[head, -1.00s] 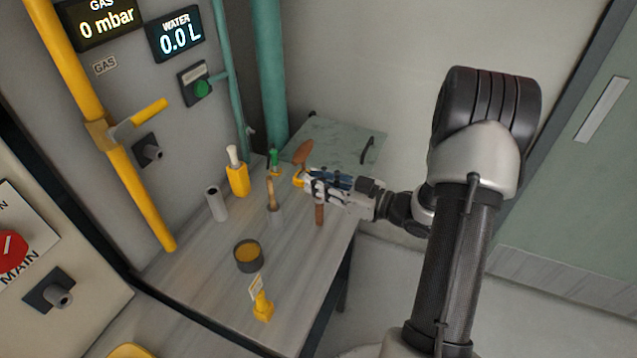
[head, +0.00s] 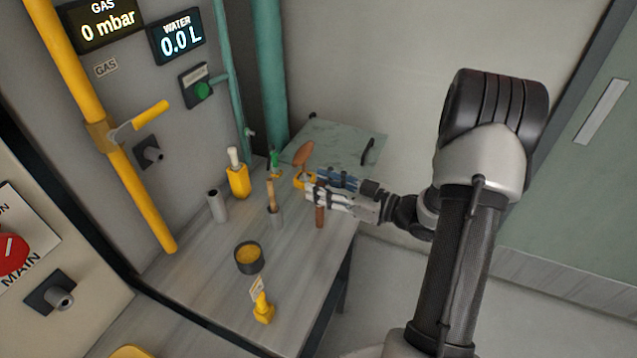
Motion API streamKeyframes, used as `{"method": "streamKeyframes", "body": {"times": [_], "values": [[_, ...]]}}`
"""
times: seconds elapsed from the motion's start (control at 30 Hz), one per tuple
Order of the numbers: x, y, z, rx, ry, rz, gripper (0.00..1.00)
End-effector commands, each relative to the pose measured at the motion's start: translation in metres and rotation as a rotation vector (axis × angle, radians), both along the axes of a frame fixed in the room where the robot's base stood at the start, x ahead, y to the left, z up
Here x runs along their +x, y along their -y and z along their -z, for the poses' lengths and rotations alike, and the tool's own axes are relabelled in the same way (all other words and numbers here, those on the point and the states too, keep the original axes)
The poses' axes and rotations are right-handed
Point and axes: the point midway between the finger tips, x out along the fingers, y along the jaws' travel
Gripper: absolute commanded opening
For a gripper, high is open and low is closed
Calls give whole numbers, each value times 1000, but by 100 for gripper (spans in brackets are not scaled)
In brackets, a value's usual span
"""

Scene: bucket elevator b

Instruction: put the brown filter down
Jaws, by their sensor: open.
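A brown oval piece (head: 303,153), which looks like the brown filter, stands tilted at the table's far right with a yellow ring-like part (head: 301,181) at its foot. I cannot tell whether the two are joined. My gripper (head: 314,183) is open, its fingers spread just right of the yellow part. The fingers partly hide the lower edge of that part. I cannot tell whether a finger still touches it.
The grey table (head: 205,268) also bears a brown handle (head: 320,215), a grey cup (head: 275,217) with a wooden-handled tool, a yellow holder (head: 238,182), a grey cylinder (head: 217,206), a dark tin (head: 249,257) and a yellow tagged piece (head: 263,309). A green-topped box (head: 338,139) stands behind.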

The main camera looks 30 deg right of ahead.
Motion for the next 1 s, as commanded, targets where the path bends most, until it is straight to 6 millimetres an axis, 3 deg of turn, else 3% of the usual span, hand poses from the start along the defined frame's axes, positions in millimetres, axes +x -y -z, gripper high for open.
{"method": "streamKeyframes", "body": {"times": [0.3,0.5,1.0], "values": [[-58,39,-6,1,-1,6,40],[-82,55,-7,0,0,3,40],[-91,59,-6,0,0,0,40]]}}
